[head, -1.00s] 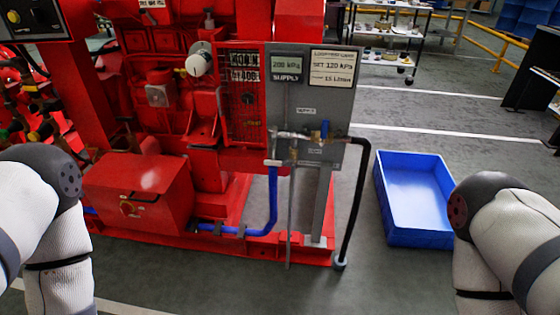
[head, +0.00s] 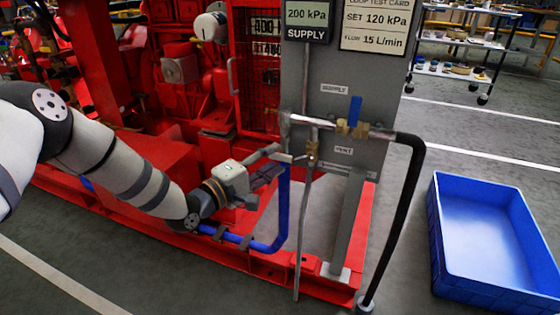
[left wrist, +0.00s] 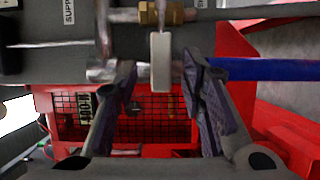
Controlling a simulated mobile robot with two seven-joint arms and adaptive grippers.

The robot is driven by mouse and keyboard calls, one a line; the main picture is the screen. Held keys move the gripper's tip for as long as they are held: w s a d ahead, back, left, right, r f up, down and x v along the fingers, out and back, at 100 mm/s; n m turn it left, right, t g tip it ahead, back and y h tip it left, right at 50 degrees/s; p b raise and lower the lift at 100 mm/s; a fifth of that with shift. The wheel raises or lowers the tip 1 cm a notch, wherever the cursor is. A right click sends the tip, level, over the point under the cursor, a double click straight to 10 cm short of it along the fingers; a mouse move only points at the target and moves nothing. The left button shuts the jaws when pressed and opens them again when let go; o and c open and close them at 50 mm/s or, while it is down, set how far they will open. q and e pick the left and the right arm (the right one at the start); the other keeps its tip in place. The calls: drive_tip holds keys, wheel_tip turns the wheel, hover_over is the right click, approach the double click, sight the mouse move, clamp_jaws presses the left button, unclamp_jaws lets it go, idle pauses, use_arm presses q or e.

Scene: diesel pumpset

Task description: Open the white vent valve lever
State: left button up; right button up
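The white vent valve lever (left wrist: 161,62) is a short pale bar in the left wrist view. It stands between the fingertips of my left gripper (left wrist: 162,72), with visible space on both sides. The brass vent valve body (left wrist: 150,12) is beside it. In the head view the vent valve (head: 312,151) is on the pipework left of the VENT label (head: 343,150). My left gripper (head: 270,164) is open just left of it, and the pale lever (head: 284,157) shows small at its fingertips. My right gripper is not in view.
A blue-handled supply valve (head: 354,112) sits just above on the grey panel (head: 335,70). A blue hose (head: 282,215) hangs below, and a black hose (head: 400,215) runs down at right. The red pumpset frame (head: 235,250) surrounds this area. A blue bin (head: 490,235) stands on the floor.

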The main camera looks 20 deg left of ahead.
use_arm(q)
drive_tip(key=shift+x, duration=1.35)
clamp_jaws()
drive_tip(key=shift+f, duration=0.1)
